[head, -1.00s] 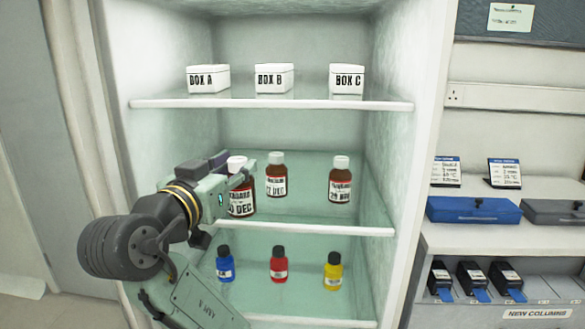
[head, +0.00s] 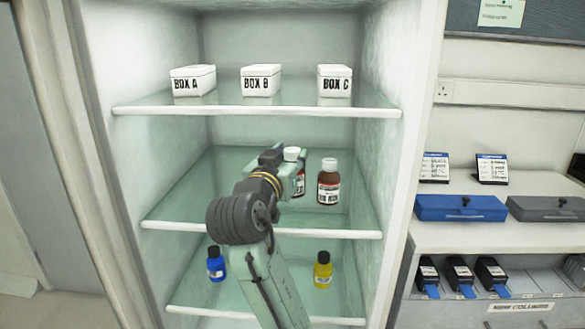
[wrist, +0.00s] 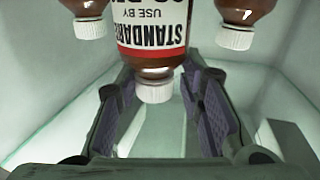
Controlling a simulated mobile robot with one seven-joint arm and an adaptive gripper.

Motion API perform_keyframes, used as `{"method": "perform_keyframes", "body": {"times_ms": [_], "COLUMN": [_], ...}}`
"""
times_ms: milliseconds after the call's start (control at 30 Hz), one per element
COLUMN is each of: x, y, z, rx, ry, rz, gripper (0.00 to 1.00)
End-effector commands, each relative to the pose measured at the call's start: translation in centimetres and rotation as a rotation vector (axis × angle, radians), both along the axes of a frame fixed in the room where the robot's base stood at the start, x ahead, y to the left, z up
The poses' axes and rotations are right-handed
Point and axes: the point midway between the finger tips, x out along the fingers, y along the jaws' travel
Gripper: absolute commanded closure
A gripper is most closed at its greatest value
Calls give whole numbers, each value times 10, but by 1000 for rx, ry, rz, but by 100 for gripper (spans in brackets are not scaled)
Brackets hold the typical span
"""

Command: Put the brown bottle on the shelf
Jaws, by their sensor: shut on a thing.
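My gripper (head: 294,172) is shut on a brown bottle (head: 300,184) with a white cap, inside the middle bay of the cabinet. The arm hides most of this bottle in the head view. In the wrist view, which shows things upside down, the held bottle (wrist: 153,30) has a "STANDARD" label and sits between the fingers of my gripper (wrist: 160,85). The middle shelf (head: 200,229) lies below it; I cannot tell whether its base touches. Another brown bottle (head: 328,182) stands to the right. The wrist view shows brown bottles on either side (wrist: 88,10) (wrist: 238,15).
White boxes A (head: 193,81), B (head: 261,81) and C (head: 334,81) stand on the upper shelf. A blue bottle (head: 216,264) and a yellow bottle (head: 322,270) stand below. A blue case (head: 461,208) is on the bench at right.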

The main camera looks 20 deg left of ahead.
Motion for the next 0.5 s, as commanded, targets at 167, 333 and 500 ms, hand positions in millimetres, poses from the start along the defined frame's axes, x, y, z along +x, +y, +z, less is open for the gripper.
{"method": "perform_keyframes", "body": {"times_ms": [167,333,500], "x": [9,8,8], "y": [-5,-5,-5], "z": [-19,-34,-36], "rx": [-1,1,1], "ry": [5,0,-2], "rz": [-1,-1,-1], "gripper": [100,100,100]}}
